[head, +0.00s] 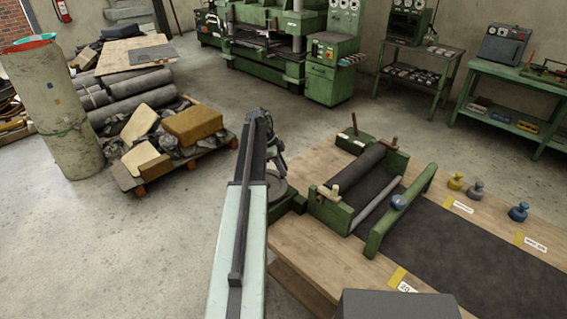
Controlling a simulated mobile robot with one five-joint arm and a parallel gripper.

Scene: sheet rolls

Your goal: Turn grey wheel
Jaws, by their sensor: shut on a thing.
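The grey wheel (286,194) is a dark grey disc at the left end of the green sheet rolls (335,214), beside the wooden table's edge. My arm comes up from the bottom of the picture and partly hides the wheel's left side. My gripper (279,170) is dark and small, seen at the wheel's upper edge, and is shut on it. The exact contact between fingers and wheel is hard to make out.
Yellow (455,181), grey (476,188) and blue (518,212) knobbed pieces stand on the table beside a dark sheet (460,245). A loaded pallet (140,188) lies on the floor to the left. A green machine (270,65) stands behind. The floor between is clear.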

